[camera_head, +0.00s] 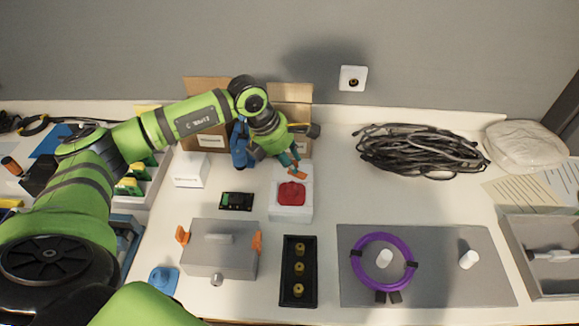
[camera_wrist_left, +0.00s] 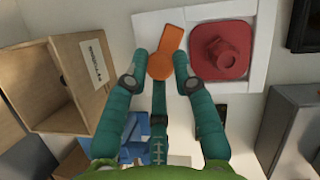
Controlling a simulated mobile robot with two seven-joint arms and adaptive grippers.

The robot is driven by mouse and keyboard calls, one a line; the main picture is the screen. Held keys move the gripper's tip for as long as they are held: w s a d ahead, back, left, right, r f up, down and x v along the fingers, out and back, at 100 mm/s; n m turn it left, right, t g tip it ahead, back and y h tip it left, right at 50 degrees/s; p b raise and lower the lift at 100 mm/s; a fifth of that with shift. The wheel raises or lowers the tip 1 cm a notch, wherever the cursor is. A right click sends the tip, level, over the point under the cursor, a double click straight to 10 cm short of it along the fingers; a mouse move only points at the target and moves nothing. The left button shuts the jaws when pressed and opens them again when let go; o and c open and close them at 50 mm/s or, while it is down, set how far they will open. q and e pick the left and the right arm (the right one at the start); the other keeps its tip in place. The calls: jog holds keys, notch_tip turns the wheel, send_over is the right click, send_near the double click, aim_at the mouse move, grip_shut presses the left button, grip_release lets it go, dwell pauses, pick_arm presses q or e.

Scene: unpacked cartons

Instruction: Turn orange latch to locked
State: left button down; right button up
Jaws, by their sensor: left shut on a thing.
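The orange latch (camera_head: 296,171) sits on a white panel (camera_head: 304,213) behind a red knob block (camera_head: 291,193). In the left wrist view the orange latch (camera_wrist_left: 163,62) has a round hub and an arm that points up and slightly right. My left gripper (camera_head: 290,163) reaches down over it. In the left wrist view its teal fingertips (camera_wrist_left: 161,60) are on both sides of the latch hub, shut on it. The red knob block (camera_wrist_left: 220,49) is just right of the fingers. No lock marking can be read. My right gripper is out of view.
An open carton (camera_head: 208,140) stands behind my left gripper. A grey box with orange clips (camera_head: 220,262), a black tray with brass parts (camera_head: 299,290) and a purple ring (camera_head: 356,262) lie nearer. Coiled black cable (camera_head: 420,150) is at right. Bare table lies right of the panel.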

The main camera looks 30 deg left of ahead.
pick_arm(q)
jog(key=m+b, duration=0.2)
jog(key=m, duration=0.1)
jog(key=m+g+h+b, duration=0.1)
jog(key=shift+w+m, duration=0.3)
jog(key=shift+w, duration=0.05)
jog(key=m+b, duration=0.1)
jog(key=m, duration=0.1)
jog(key=m+g+b, duration=0.1)
jog(key=shift+w+m+g+b, duration=0.15)
jog(key=shift+m+g+b, duration=0.15)
jog(key=shift+m+b, duration=0.1)
jog(key=shift+r+m, duration=0.1)
jog(key=shift+m, duration=0.3)
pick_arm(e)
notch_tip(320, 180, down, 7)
pick_arm(q)
jog(key=m+g+b, duration=0.1)
jog(key=m, duration=0.2)
jog(key=shift+d+g+b, duration=0.1)
jog(key=shift+g+b, duration=0.2)
jog(key=shift+m, duration=0.3)
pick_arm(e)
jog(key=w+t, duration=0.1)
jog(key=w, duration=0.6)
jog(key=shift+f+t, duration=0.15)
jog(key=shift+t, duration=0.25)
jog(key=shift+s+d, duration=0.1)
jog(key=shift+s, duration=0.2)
